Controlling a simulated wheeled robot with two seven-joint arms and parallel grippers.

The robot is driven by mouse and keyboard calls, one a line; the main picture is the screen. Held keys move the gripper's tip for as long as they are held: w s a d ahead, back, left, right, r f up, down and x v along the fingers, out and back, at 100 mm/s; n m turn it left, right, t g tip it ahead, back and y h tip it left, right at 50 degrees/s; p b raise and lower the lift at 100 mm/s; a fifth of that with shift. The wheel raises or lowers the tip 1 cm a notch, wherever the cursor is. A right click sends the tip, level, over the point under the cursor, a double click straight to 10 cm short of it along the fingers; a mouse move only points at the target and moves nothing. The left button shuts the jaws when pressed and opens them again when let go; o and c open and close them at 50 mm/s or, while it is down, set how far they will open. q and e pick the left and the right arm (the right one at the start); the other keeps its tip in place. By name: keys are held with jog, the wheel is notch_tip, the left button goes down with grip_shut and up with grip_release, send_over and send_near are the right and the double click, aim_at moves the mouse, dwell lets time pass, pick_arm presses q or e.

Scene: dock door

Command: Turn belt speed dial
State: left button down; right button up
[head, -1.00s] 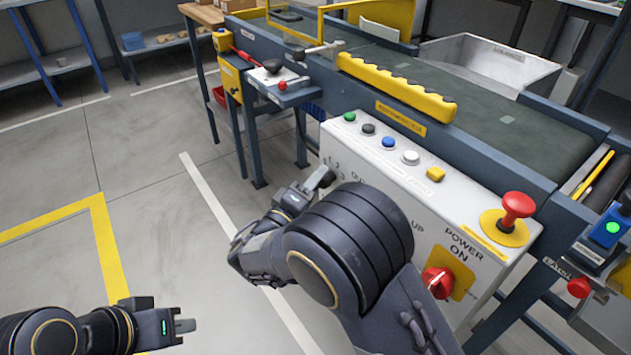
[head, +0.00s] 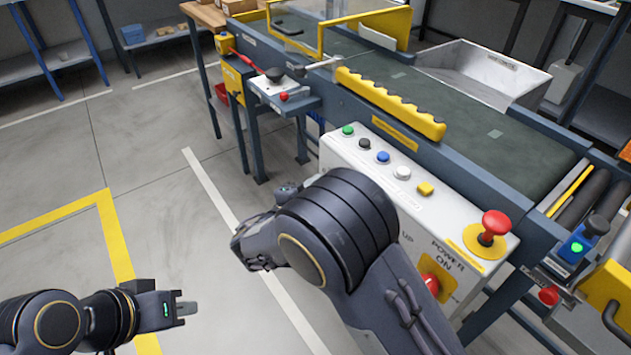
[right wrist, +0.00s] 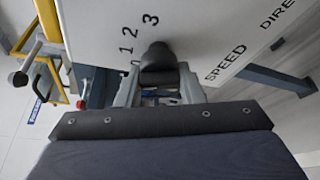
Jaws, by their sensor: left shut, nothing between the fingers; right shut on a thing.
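The belt speed dial is a dark rounded knob (right wrist: 158,58) on the pale panel in the right wrist view. The digits 1, 2 and 3 are printed above and left of it, and the word SPEED to its right. My right gripper (right wrist: 159,82) is shut on the knob, a grey finger on each side. I cannot tell which number the dial points at. In the head view my right forearm hides the dial and the right fingertips. My left gripper (head: 183,308) is shut and empty over the floor at lower left, away from the panel.
The control box (head: 345,150) carries several coloured buttons, a red mushroom stop button (head: 494,224) and a red power switch (head: 432,284). The conveyor belt (head: 470,125) runs behind it. The floor (head: 80,160) to the left is clear.

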jog(key=n+g+p, duration=0.2)
jog(key=n+p, duration=0.1)
jog(key=p, duration=0.1)
jog(key=shift+s+r, duration=0.1)
jog(key=shift+f+n+g+h+p, duration=0.2)
jog(key=shift+n+g+h+p, duration=0.25)
jog(key=shift+n+p, duration=0.8)
jog(key=shift+g, duration=0.25)
jog(key=o, duration=1)
jog(key=p+v, duration=0.1)
jog(key=v, duration=0.7)
jog(key=shift+d, duration=0.1)
